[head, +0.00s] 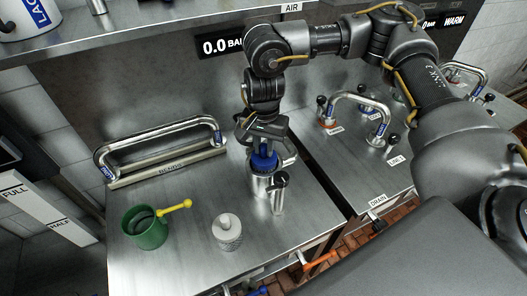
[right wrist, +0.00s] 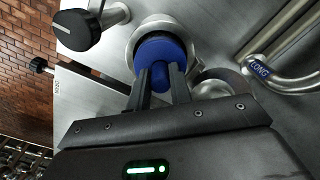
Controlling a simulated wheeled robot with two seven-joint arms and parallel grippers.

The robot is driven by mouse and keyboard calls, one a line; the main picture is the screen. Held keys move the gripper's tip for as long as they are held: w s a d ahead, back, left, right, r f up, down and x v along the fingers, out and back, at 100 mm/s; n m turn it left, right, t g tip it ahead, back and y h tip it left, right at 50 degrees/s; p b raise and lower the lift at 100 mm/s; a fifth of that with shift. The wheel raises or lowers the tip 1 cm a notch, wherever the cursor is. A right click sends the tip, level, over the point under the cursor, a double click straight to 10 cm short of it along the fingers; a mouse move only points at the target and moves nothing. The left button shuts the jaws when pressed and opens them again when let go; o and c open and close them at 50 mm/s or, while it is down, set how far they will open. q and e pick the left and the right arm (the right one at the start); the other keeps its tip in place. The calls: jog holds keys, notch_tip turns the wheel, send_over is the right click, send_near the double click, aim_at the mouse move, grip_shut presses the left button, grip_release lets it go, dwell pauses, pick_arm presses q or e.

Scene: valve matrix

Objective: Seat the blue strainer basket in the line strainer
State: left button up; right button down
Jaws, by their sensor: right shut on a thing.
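The blue strainer basket (head: 262,162) is at the mouth of the metal line strainer (head: 259,186) on the steel bench. In the right wrist view the basket's round blue top (right wrist: 163,47) lies within the strainer's metal rim (right wrist: 131,53). Its lower part is hidden, so I cannot tell how deep it sits. My right gripper (head: 263,148) points down from above and is shut on the basket's knob; its fingers also show in the right wrist view (right wrist: 161,78). My left gripper is not in view.
A green cup (head: 141,234) with a yellow handle and a pale perforated basket (head: 227,238) stand at the bench front. A long pipe loop (head: 160,131) lies behind them. Another bench with pipework (head: 358,97) is on the right, across a narrow gap.

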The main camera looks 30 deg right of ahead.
aim_at(264, 161)
notch_tip(264, 161, down, 3)
jog(key=shift+w+d+r, duration=0.1)
jog(key=shift+d+r, duration=0.05)
jog(key=shift+r, duration=0.05)
jog(key=shift+f, duration=0.15)
jog(key=c, duration=1.3)
grip_release()
jog(key=shift+o, duration=0.2)
